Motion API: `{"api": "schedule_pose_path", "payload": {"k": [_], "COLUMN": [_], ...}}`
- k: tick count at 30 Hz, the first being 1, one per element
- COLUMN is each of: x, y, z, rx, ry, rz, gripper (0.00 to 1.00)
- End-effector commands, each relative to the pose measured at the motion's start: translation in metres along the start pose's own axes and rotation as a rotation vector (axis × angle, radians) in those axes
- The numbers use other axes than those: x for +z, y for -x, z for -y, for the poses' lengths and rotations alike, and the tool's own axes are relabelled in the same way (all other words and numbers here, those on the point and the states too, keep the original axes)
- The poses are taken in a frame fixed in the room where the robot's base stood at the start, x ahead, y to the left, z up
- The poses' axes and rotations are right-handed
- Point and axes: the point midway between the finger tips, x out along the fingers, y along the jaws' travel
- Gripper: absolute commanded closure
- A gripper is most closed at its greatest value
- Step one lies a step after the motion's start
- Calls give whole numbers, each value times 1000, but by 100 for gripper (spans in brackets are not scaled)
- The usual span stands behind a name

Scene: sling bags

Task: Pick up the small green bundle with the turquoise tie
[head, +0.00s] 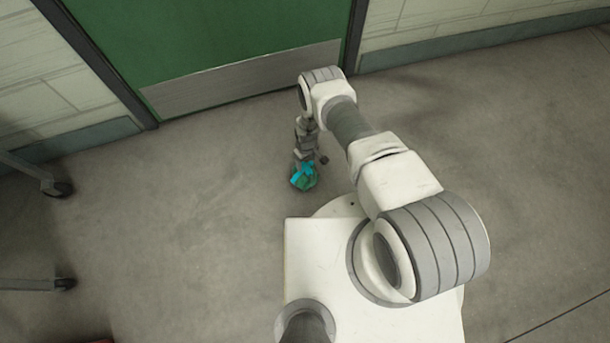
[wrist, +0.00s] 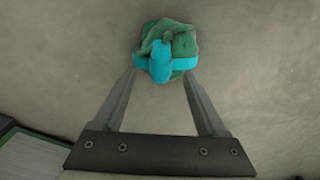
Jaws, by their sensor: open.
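The small green bundle (head: 309,184) with a turquoise tie lies on the grey floor, just in front of my base in the head view. In the wrist view the bundle (wrist: 183,45) is at the top centre, with the turquoise tie (wrist: 160,66) crossing its near side. My gripper (wrist: 161,78) is open. Its two fingertips point at the bundle, one near each side of its lower part. I cannot tell whether they touch it. In the head view my gripper (head: 304,165) is over the bundle and partly hides it.
A green door (head: 200,40) with a metal kick plate (head: 240,82) stands behind my arm, in a pale block wall (head: 440,18). Wheeled metal legs (head: 50,186) stand at the left edge. The floor around the bundle is clear.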

Motion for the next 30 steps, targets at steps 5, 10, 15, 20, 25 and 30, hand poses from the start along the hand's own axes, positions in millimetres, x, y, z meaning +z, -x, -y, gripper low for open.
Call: {"api": "schedule_pose_path", "payload": {"k": [5, 10, 15, 20, 25, 30], "x": [6, 4, 4, 4, 4, 4], "y": [-32, -46, -46, -46, -46, -46], "z": [1, 1, 1, 1, 1, 1], "rx": [0, 1, 0, 0, 0, 0], "ry": [-1, -1, -1, -1, -1, -1], "rz": [1, 0, 0, 0, 0, 0], "gripper": [26, 26, 26, 36, 67, 98]}}
